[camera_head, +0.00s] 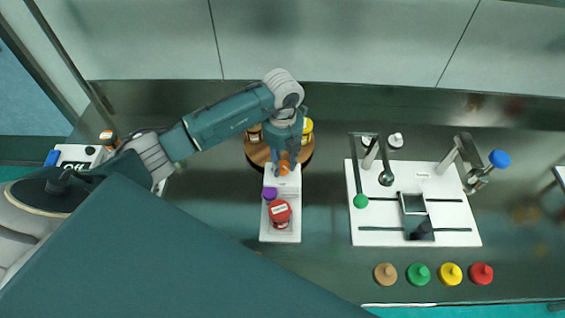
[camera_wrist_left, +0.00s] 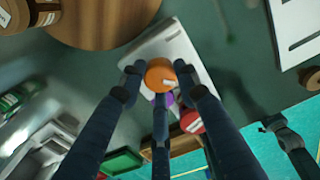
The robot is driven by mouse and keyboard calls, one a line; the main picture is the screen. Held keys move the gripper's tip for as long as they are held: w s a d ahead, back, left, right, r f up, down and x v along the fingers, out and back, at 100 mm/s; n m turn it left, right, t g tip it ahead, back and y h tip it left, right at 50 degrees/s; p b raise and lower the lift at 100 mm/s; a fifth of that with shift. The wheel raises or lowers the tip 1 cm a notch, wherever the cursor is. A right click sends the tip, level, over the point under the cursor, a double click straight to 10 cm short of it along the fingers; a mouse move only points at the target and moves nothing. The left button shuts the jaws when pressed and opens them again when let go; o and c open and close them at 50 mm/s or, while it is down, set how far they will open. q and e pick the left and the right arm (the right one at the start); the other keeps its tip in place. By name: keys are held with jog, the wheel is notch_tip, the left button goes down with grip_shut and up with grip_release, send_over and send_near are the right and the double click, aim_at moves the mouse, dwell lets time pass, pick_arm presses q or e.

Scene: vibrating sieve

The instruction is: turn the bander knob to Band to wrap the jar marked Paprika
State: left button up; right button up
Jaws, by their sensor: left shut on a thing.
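The bander is a narrow white panel (camera_head: 280,237) in the middle of the counter. Its orange knob (camera_head: 284,167) is at the far end; in the left wrist view the orange knob (camera_wrist_left: 160,74) shows a pale mark on top. The jar marked Paprika (camera_head: 280,213), with a red lid, stands upright on the near part of the panel, beside a purple part (camera_head: 269,193). My left gripper (camera_head: 286,157) is shut on the orange knob from above, its fingers around it. The knob's setting labels are too small to read. My right gripper is not in view.
A round wooden turntable (camera_head: 257,156) with jars is just behind the bander. A white board (camera_head: 380,238) with a tap, rods and a green knob stands to the right. Coloured lids (camera_head: 419,274) line the front right. A small white device (camera_head: 78,155) is at far left.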

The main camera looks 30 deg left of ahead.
aim_at(282, 165)
pick_arm(q)
jog(key=n, duration=0.4)
jog(key=shift+n, duration=0.3)
jog(key=n, duration=0.3)
jog(key=shift+w+r+n, duration=0.1)
jog(key=shift+n, duration=0.3)
jog(key=n, duration=0.3)
jog(key=shift+n+p, duration=0.45)
jog(key=shift+n, duration=1.55)
jog(key=o, duration=1.1)
jog(key=shift+o, duration=0.2)
notch_tip(282, 165, up, 12)
